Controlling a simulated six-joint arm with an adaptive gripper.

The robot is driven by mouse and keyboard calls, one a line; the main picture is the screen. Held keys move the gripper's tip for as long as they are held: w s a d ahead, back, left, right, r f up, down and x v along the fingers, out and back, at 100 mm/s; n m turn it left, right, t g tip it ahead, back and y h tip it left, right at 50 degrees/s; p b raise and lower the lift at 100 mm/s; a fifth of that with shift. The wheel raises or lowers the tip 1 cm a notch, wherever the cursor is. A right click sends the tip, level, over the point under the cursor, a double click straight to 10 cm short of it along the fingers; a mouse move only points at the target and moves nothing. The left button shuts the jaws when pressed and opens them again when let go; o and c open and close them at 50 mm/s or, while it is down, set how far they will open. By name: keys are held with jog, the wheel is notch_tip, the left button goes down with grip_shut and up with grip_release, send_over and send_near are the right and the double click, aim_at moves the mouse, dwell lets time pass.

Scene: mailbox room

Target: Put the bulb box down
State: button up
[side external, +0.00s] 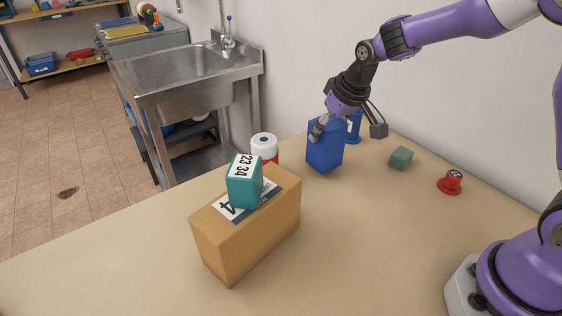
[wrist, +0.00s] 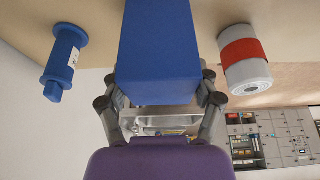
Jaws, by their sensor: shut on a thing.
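The bulb box, a plain dark blue upright box (side external: 325,150), is at the far side of the table in the side view. My gripper (side external: 320,127) reaches down to its top and is shut on it. In the wrist view the blue box (wrist: 160,45) fills the middle, with a finger of my gripper (wrist: 160,108) at each side. The box looks upright. Its base is close to the tabletop, but I cannot tell whether it touches. No marking shows on its visible faces.
A brown carton (side external: 245,235) with a teal box (side external: 244,182) on top stands in front. A white and red roll (side external: 264,147) and a blue spool-like thing (side external: 354,126) stand near the held box.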

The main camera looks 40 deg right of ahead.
jog(key=shift+f, duration=0.45)
jog(key=shift+f, duration=0.1)
jog(key=o, duration=1.1)
jog(key=shift+o, duration=0.2)
jog(key=v, duration=1.2)
jog(key=s+a+t, duration=0.1)
jog(key=s+a, duration=0.1)
jog(key=s, duration=1.3)
jog(key=shift+s+f, duration=0.25)
jog(key=shift+f, duration=0.1)
